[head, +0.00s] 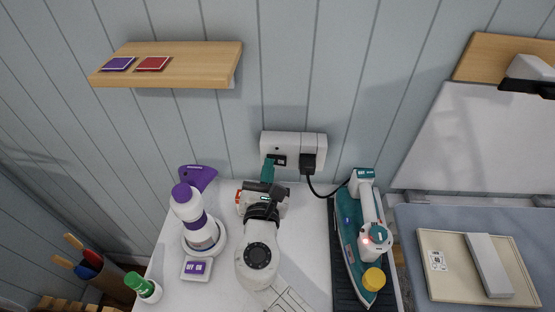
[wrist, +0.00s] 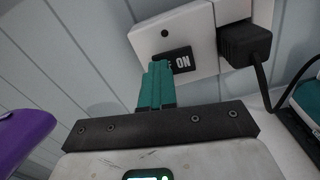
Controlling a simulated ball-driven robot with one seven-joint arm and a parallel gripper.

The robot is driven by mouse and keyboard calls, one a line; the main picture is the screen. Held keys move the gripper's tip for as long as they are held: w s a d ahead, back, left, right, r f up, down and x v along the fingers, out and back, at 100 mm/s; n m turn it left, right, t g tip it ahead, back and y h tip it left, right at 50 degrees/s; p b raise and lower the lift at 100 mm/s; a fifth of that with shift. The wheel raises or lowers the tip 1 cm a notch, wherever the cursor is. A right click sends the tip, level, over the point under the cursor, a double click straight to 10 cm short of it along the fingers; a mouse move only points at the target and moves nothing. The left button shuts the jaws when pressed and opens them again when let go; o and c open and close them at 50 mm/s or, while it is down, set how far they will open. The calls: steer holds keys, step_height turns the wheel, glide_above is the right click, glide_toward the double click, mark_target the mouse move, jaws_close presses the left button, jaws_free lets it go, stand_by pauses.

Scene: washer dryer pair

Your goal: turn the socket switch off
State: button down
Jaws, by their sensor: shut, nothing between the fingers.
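The white wall socket (head: 312,140) is on the panelled wall behind the table, and its plate shows in the wrist view (wrist: 203,35). Its dark switch (wrist: 185,60) reads "ON" on the right half; the left part is hidden behind my fingers. The switch also shows in the head view (head: 280,160). My gripper (wrist: 158,66) has its teal fingers shut together, with nothing between them. In the head view my gripper (head: 268,163) is at the switch's left end. I cannot tell whether the fingertips touch it.
A black plug (head: 308,162) sits in the socket, its cable running to a teal iron (head: 347,230) with a red light. A white-purple bottle (head: 190,205) and purple object (head: 198,177) stand left. A wooden shelf (head: 200,62) is above left. An ironing board (head: 405,260) is right.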

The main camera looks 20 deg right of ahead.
steer(key=shift+p+v, duration=0.4)
steer(key=shift+v, duration=1.95)
steer(key=b+v, duration=0.2)
steer(key=v, duration=0.8)
steer(key=shift+s, duration=0.35)
steer(key=shift+a, duration=0.15)
